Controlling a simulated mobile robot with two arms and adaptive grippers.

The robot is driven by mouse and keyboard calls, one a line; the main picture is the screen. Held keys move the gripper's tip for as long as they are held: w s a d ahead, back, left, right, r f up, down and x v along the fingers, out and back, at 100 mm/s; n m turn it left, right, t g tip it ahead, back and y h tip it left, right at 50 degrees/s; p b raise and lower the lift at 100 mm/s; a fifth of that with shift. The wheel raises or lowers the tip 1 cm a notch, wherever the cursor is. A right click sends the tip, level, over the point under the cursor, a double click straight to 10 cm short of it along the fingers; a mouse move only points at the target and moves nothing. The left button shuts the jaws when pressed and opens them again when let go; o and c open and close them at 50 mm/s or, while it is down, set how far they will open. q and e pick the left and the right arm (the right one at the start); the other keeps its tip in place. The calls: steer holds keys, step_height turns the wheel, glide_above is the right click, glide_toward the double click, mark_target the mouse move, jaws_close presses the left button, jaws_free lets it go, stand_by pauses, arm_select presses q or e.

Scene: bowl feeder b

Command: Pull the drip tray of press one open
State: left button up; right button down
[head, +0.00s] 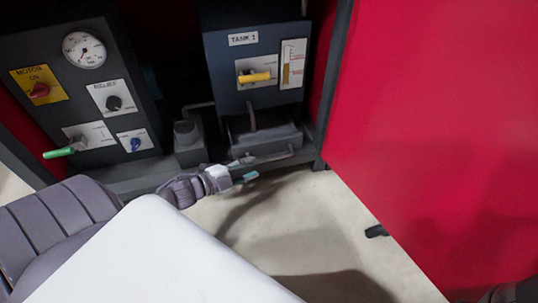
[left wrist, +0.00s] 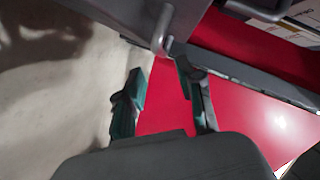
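The drip tray (head: 268,140) is a dark grey box low in the frame of press one, under the panel marked TANK 1. A thin grey bar handle (head: 275,157) runs along its front. My left gripper (head: 245,169) is at the left part of this handle, its fingers pointing right. In the left wrist view the two teal-tipped fingers (left wrist: 160,72) are spread apart with nothing held between them. A grey bar end (left wrist: 166,46) shows just beyond the fingertips. I cannot tell whether the fingers touch it.
A dark control panel (head: 78,95) with a gauge, knobs and a green-handled lever (head: 65,149) stands at left. A yellow-handled valve (head: 256,77) is above the tray. A large red panel (head: 440,110) fills the right.

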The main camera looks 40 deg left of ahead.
mark_target(269, 159)
arm_select(q)
steer(key=b+x, duration=0.4)
steer(key=x, duration=0.3)
steer(key=shift+w+f, duration=0.15)
steer(key=shift+w, duration=0.1)
steer(key=shift+d, duration=0.1)
jaws_close()
